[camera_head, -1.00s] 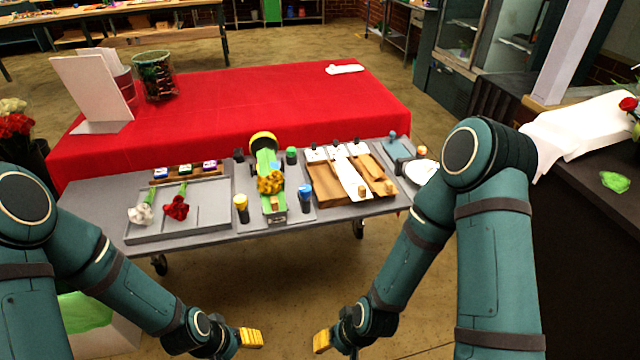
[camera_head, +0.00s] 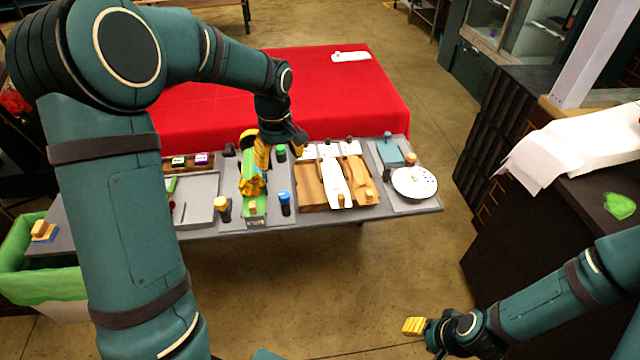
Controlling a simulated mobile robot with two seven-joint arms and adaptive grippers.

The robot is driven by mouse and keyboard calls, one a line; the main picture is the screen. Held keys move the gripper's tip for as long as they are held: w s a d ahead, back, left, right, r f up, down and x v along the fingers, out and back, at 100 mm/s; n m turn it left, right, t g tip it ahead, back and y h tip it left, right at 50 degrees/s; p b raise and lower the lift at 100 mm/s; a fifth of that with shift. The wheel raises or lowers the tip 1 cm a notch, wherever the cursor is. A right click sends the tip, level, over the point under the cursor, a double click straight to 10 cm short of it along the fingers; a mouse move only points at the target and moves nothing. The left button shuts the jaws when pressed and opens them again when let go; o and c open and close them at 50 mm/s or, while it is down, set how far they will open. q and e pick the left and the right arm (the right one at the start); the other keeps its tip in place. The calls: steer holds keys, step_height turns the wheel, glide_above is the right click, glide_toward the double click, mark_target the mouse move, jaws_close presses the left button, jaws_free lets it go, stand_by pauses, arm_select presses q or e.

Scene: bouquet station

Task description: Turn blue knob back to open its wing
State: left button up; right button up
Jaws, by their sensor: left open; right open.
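The blue knob (camera_head: 284,196) tops a dark post at the front right of the grey bouquet fixture (camera_head: 268,216). A green holder (camera_head: 254,207) with yellow flowers (camera_head: 250,184) lies along the middle of the fixture. A green knob (camera_head: 281,150) is at the back right and a yellow-topped post (camera_head: 222,204) at the front left. My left gripper (camera_head: 281,147) is open, pointing down over the back of the fixture by the green knob, behind the blue knob. I cannot make out the blue knob's wing. My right gripper (camera_head: 414,326) is open and empty, low in front of the table.
To the right are wooden boards (camera_head: 312,188) with a white strip, and a white dish (camera_head: 414,182). A red-covered table (camera_head: 340,100) stands behind. Open floor lies in front.

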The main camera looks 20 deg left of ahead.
mark_target(284, 194)
arm_select(q)
step_height(284, 194, down, 13)
steer(key=shift+a+f+b, duration=0.15)
steer(key=shift+b, duration=0.9)
jaws_close()
